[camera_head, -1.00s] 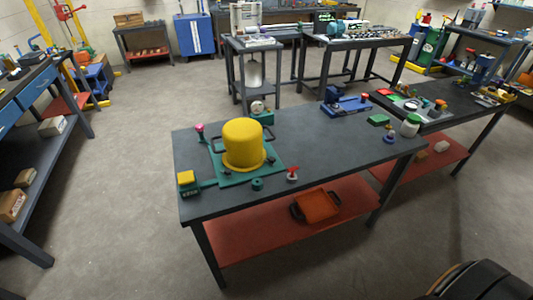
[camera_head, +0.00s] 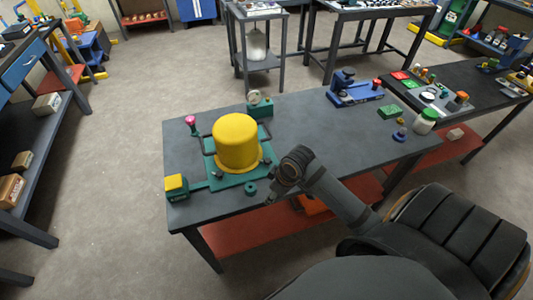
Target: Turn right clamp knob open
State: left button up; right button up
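A yellow dome-shaped housing (camera_head: 237,142) stands on a green base plate (camera_head: 226,181) on the near dark workbench. A pink-topped knob (camera_head: 191,122) stands at the plate's back left. No red-topped knob shows at the plate's front right; my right arm covers that area. My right gripper (camera_head: 271,197) is over the bench's front edge, just right of the plate, pointing down and left. Its fingers are small and dark, so I cannot tell whether they are open or touching anything. My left gripper is out of view.
A green box with a yellow top (camera_head: 176,186) sits at the bench's left end. A small green ring (camera_head: 251,188) lies by the front edge. A gauge (camera_head: 254,98) stands behind the dome. A blue vise-like device (camera_head: 352,91) is at the back right. The bench's middle is clear.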

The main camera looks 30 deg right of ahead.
aim_at(267, 160)
jog(key=w+d+r+n+y, duration=0.2)
jog(key=w+d+r+n, duration=0.2)
jog(key=w+d+r, duration=0.6)
jog(key=x, duration=0.6)
jog(key=a+x, duration=0.1)
jog(key=x, duration=0.2)
jog(key=shift+s+a+f+p, duration=0.15)
jog(key=shift+f+p, duration=0.1)
jog(key=shift+p, duration=0.05)
jog(key=shift+c, duration=0.4)
jog(key=shift+m, duration=0.3)
grip_shut()
